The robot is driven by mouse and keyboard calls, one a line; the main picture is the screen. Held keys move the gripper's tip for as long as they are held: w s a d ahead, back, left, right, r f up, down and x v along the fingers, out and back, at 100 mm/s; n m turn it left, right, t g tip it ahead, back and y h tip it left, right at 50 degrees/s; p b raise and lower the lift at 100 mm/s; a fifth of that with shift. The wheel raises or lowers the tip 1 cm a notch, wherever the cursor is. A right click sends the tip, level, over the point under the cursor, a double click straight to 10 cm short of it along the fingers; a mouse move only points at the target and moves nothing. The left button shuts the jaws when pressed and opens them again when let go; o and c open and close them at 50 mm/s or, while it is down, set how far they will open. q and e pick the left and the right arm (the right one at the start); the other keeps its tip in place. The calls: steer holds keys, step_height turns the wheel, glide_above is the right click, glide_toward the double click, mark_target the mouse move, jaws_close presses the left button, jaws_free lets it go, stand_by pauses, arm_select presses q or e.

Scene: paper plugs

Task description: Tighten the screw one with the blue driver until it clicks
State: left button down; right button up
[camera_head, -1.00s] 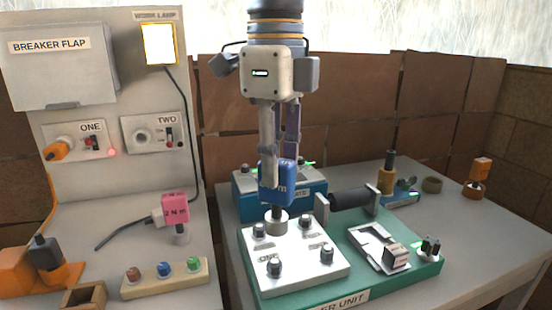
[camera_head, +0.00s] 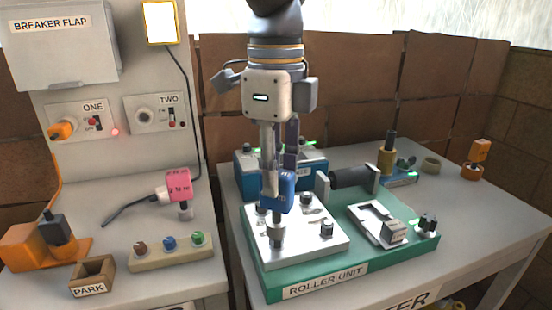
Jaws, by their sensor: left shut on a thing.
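My left gripper (camera_head: 279,178) points straight down and is shut on the blue driver (camera_head: 280,192). The driver stands upright over the white plate (camera_head: 300,250) of the green roller unit (camera_head: 400,260). Its lower end meets the front-left screw (camera_head: 277,239), which is screw one by the label seen earlier; whether it is fully seated on the head cannot be told. The front-right screw (camera_head: 326,229) is in clear view, and the back screws are partly hidden by the gripper and driver. My right gripper is not in view.
The PARK box (camera_head: 92,277) and a rack of coloured plugs (camera_head: 170,250) are at the front left. A blue box (camera_head: 240,172) and a black roller (camera_head: 352,177) stand close behind the plate. The table's right side is mostly clear.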

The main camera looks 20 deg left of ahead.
arm_select(q)
steer(key=n, duration=1.8)
steer(key=shift+n, duration=0.3)
steer(key=n, duration=0.5)
steer(key=shift+f, duration=1.05)
